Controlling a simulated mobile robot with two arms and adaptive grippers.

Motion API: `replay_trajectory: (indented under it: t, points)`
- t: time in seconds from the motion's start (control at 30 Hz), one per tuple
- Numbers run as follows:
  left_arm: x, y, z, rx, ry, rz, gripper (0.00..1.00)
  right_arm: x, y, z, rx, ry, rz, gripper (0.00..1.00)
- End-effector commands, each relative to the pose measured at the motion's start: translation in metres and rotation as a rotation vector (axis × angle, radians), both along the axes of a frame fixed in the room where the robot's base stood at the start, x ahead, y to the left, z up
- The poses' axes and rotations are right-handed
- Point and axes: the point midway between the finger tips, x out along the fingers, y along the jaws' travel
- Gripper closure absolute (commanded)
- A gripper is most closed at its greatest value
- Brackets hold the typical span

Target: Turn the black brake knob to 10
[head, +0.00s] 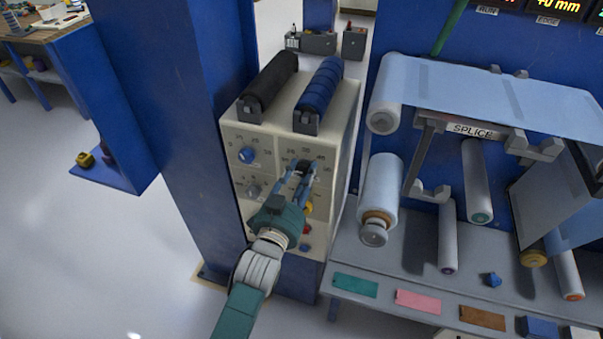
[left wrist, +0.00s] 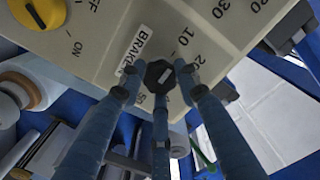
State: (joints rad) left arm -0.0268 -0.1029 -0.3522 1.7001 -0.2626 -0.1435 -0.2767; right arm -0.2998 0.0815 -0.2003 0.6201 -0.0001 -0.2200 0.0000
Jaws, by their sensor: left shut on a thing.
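The black brake knob (head: 306,163) sits on the cream control box's front panel, upper right. In the left wrist view the knob (left wrist: 159,73) is dark and faceted with a white mark on its face. My left gripper (head: 300,173) reaches up to it, and its blue fingers (left wrist: 160,85) are closed around the knob. Fingers hide part of the dial; I cannot tell exactly which number the mark points to. My right gripper is not in view.
Black and blue rollers (head: 321,92) lie on top. A blue column (head: 190,120) stands left; the splice table (head: 400,270) stands right.

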Motion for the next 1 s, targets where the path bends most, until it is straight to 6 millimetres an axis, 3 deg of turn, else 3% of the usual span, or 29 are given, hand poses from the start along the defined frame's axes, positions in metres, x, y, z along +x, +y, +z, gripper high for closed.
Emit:
replay_trajectory:
  t: [0.07,0.1,0.2,0.57,0.67,1.0]
  points:
    - [0.0,-0.002,0.003,-0.002,-0.006,-0.002,0.94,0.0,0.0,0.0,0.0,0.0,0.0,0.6]
    - [0.0,-0.002,0.003,-0.002,-0.007,-0.002,0.66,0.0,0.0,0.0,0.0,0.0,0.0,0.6]
    - [0.0,-0.001,0.003,-0.001,-0.007,-0.002,0.49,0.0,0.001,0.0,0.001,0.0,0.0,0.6]
    - [-0.005,0.002,0.001,0.001,-0.003,0.0,0.49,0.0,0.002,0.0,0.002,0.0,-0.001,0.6]
    - [-0.017,0.006,0.0,0.002,-0.003,-0.001,0.49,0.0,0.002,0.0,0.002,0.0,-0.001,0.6]
    - [-0.085,0.026,0.001,0.002,-0.002,-0.002,0.49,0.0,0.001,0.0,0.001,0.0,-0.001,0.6]
